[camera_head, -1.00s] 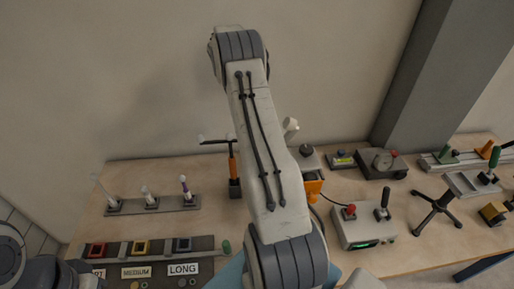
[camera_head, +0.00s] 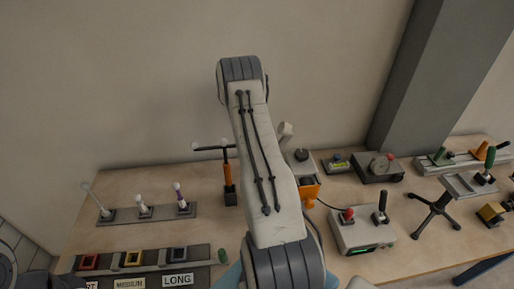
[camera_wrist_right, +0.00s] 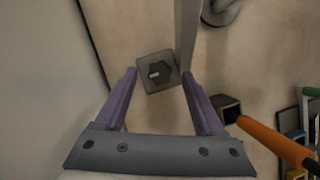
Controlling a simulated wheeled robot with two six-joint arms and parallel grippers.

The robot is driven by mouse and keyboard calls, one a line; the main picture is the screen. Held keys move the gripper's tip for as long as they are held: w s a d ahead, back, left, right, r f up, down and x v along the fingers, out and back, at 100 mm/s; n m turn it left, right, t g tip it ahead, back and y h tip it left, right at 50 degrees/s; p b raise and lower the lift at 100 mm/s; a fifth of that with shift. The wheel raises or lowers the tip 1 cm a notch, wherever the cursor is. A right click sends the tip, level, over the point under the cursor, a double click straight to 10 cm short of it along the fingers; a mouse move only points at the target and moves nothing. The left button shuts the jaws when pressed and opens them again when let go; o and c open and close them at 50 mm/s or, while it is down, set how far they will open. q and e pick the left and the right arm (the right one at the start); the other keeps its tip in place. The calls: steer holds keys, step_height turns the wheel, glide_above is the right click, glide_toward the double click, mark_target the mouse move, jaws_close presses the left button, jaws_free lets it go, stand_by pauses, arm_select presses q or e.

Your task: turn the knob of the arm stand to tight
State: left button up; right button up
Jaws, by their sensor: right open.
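In the right wrist view, a dark six-sided knob (camera_wrist_right: 159,73) with a pale mark sits on a square grey block (camera_wrist_right: 146,85), which I take for the arm stand's knob. A grey bar (camera_wrist_right: 187,30) runs close beside it. My right gripper (camera_wrist_right: 158,74) is open, its purple fingers apart on either side of the block with the knob between them. I cannot tell whether the fingers touch it. In the head view my right arm hides its gripper and this spot. My left gripper is out of view.
A lever row (camera_head: 160,213) and labelled panel (camera_head: 215,269) lie left. A red-knobbed control box (camera_head: 362,236) and gauge box (camera_head: 377,169) stand right.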

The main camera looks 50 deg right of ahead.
steer(key=shift+s+f, duration=0.15)
steer(key=shift+f, duration=0.25)
jaws_close()
steer(key=shift+d, duration=0.1)
steer(key=m, duration=0.2)
steer(key=m+y+b, duration=0.1)
steer(key=m, duration=0.1)
steer(key=shift+d+m+y, duration=0.15)
steer(key=shift+m+y, duration=0.15)
steer(key=shift+d+m+y+b, duration=0.15)
steer(key=shift+m+y+b, duration=0.65)
steer(key=shift+m, duration=1.4)
